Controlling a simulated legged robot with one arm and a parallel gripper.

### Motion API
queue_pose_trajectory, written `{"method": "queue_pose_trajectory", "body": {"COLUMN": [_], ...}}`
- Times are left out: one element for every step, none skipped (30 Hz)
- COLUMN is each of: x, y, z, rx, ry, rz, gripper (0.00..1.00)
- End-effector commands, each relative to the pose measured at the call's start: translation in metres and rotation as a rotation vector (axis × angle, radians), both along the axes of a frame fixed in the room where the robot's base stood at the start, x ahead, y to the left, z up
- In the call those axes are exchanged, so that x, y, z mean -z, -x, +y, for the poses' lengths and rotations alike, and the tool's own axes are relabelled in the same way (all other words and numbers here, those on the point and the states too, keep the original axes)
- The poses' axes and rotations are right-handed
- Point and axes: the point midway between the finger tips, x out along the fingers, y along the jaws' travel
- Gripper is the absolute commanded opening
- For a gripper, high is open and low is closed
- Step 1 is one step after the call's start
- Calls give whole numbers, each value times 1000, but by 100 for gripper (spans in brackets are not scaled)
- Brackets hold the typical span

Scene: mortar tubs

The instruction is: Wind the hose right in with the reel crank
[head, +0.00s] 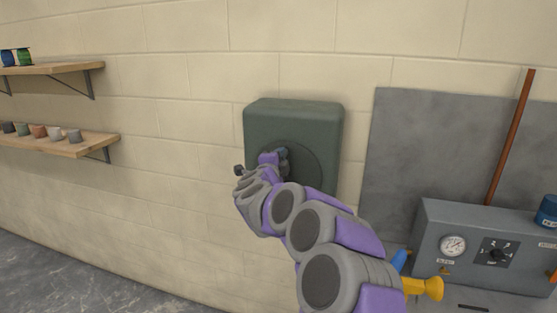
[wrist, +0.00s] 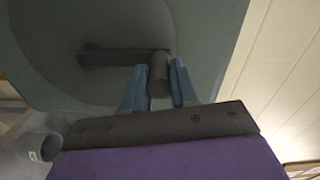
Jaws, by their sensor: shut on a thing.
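The hose reel (head: 262,118) is a dark green box on the block wall, with a round disc on its front. The reel also fills the upper part of the wrist view (wrist: 215,45). Its crank is a dark arm (wrist: 105,57) across the disc with a round handle (wrist: 158,72) at its right end. My gripper (wrist: 158,88) is shut on the crank handle, with a blue finger on each side of it. In the head view my gripper (head: 283,153) is in front of the disc and my arm hides its lower part. I cannot see the hose clearly.
Wooden shelves (head: 55,68) with small pots and cans are on the wall at the left. At the right stand a grey box with a gauge (head: 453,245), a grey panel (head: 415,140) and a brown pole (head: 510,135).

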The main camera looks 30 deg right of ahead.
Motion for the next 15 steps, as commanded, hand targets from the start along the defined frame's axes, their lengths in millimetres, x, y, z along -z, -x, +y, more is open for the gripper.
{"method": "queue_pose_trajectory", "body": {"x": [5, 5, 4, 4, 4, 4, 4, 4, 4, 3, 3, 3, 3, 3, 3], "y": [1, 1, 1, 1, 0, 0, 0, 0, -1, -1, -1, -1, -1, -1, -1], "z": [-2, -2, -2, -2, -1, -1, -1, -1, -1, -1, -1, -1, -1, 0, 0], "rx": [5, 5, 5, 3, 3, 3, 3, 2, 2, 2, 2, 2, 2, 1, 1], "ry": [-9, -8, -8, -7, -7, -6, -6, -6, -6, -4, -4, -4, -4, -4, -4], "rz": [4, 3, 4, 3, 3, 3, 3, 4, 4, 4, 4, 4, 4, 3, 3], "gripper": [30, 33, 37, 40, 43, 47, 50, 52, 53, 53, 53, 53, 53, 53, 53]}}
